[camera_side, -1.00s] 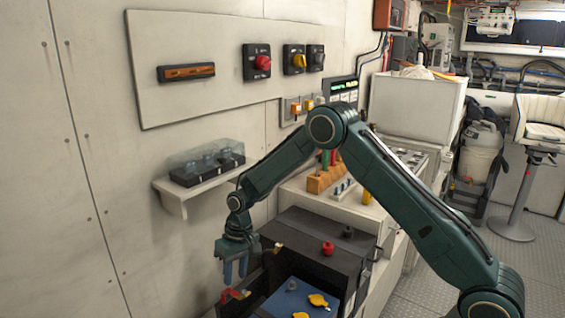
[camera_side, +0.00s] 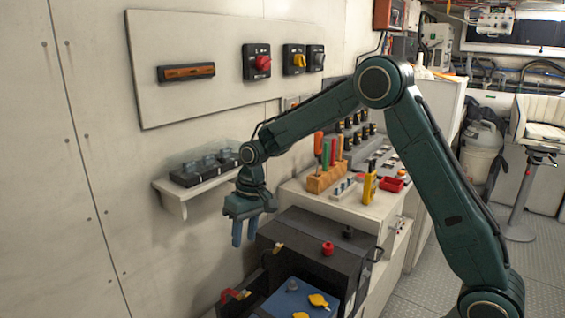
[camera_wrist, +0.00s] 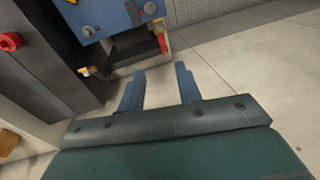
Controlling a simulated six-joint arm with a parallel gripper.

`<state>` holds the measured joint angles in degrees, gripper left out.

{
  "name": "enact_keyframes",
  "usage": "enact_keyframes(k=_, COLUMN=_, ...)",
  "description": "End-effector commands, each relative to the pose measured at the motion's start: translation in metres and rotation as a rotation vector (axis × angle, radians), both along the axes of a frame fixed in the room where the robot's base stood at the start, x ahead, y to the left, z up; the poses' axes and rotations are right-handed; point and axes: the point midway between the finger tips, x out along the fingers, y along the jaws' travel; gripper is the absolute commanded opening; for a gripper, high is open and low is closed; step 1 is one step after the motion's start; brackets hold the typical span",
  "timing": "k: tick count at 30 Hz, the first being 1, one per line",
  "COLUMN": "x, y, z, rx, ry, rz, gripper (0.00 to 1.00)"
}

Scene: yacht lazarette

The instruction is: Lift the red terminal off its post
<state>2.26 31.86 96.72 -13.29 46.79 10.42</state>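The red terminal (camera_side: 230,295) sits low at the left end of the blue-topped battery (camera_side: 290,298) in the side view. A red piece (camera_wrist: 162,43), seemingly the same terminal, shows beside the blue battery top in the wrist view; its post cannot be made out. My gripper (camera_side: 244,240) hangs fingers down, above the terminal and clear of it. In the wrist view the two blue fingers of my gripper (camera_wrist: 159,78) stand apart with nothing between them.
A black battery box (camera_side: 315,245) with a red cap (camera_side: 327,248) stands right of my gripper. Yellow caps (camera_side: 318,300) lie on the blue top. A wall shelf (camera_side: 185,200) holding a dark fuse block (camera_side: 205,168) is close at the left.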

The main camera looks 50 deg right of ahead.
Motion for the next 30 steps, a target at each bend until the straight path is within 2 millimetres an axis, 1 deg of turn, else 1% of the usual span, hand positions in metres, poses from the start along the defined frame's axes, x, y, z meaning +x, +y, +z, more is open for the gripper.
enact_keyframes(k=1, x=-0.003, y=0.0, z=0.007, rx=-0.003, ry=-0.008, rz=0.003, gripper=0.34)
enact_keyframes(k=6, x=-0.014, y=-0.001, z=0.025, rx=-0.01, ry=-0.029, rz=0.012, gripper=0.34)
enact_keyframes(k=18, x=-0.043, y=-0.004, z=0.062, rx=-0.03, ry=-0.075, rz=0.032, gripper=0.34)
enact_keyframes(k=24, x=-0.057, y=-0.005, z=0.077, rx=-0.039, ry=-0.095, rz=0.041, gripper=0.34)
enact_keyframes(k=30, x=-0.064, y=-0.006, z=0.084, rx=-0.043, ry=-0.106, rz=0.045, gripper=0.34)
